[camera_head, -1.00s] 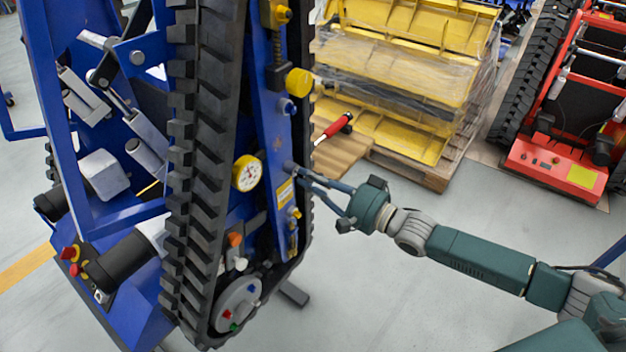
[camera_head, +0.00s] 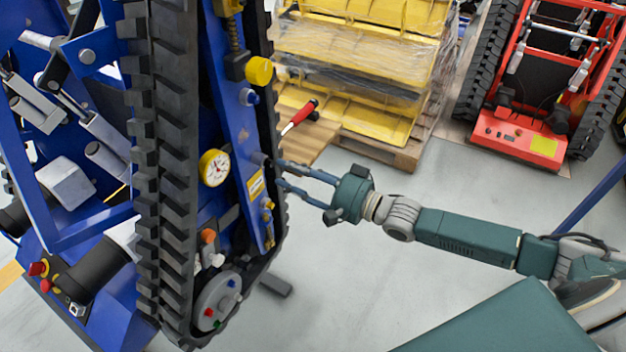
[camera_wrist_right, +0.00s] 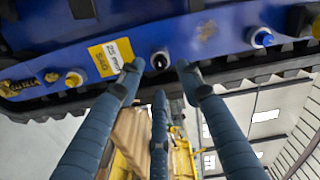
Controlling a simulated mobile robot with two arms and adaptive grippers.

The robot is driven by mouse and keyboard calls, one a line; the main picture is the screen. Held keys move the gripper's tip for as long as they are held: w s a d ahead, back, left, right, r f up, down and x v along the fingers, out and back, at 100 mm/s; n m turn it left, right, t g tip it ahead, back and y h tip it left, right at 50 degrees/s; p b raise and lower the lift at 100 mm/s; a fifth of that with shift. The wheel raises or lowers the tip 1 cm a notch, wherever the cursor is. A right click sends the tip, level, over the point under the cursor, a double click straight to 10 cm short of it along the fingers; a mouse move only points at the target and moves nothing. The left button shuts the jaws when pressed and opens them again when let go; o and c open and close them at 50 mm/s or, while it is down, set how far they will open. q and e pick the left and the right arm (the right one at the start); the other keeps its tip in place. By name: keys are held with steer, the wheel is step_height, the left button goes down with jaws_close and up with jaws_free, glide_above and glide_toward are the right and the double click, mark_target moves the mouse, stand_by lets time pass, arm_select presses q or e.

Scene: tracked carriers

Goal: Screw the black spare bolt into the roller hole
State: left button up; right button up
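The blue tracked carrier stands tilted up on the left, its blue side beam (camera_head: 232,120) facing my right arm. A dark round piece, seemingly the black bolt (camera_head: 259,158), sticks out of this beam beside the yellow label. In the right wrist view the black bolt (camera_wrist_right: 160,62) shows end-on within a pale ring between my fingers; how deep it sits cannot be told. My right gripper (camera_head: 279,174) is open and empty, its fingers spread a little short of the bolt. It also shows in the right wrist view (camera_wrist_right: 158,80). My left gripper is not in view.
A yellow gauge (camera_head: 214,167), a yellow knob (camera_head: 259,70) and a blue-tipped fitting (camera_head: 249,97) project near the bolt. A red-handled tool (camera_head: 299,117) shows behind. A wrapped yellow stack (camera_head: 365,70) and a red carrier (camera_head: 530,135) stand farther back. Grey floor lies open between.

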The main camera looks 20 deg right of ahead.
steer(key=v, duration=0.8)
steer(key=d+f+n+g+h, duration=0.1)
steer(key=d+f+h, duration=0.3)
steer(key=f, duration=0.7)
steer(key=d+f+n+h, duration=0.25)
steer(key=d+f, duration=0.25)
steer(key=f, duration=0.7)
steer(key=s+d+f+n+g+h, duration=0.15)
steer(key=s+f, duration=0.25)
steer(key=f, duration=0.4)
steer(key=s+d+f+g+h, duration=0.15)
steer(key=s+f, duration=0.25)
steer(key=f, duration=0.4)
steer(key=s+a+f+n+g+h, duration=0.15)
steer(key=s+f+g, duration=0.25)
steer(key=s+f, duration=1)
steer(key=s+a+f+n+g, duration=0.1)
steer(key=s+a+f+g, duration=0.1)
steer(key=s, duration=0.9)
steer(key=s+a+f+n+g, duration=0.2)
steer(key=s+a, duration=0.5)
steer(key=s, duration=0.4)
step_height(320, 180, down, 2)
steer(key=shift+f+g, duration=0.15)
steer(key=shift+g, duration=0.45)
steer(key=shift+s+a, duration=0.1)
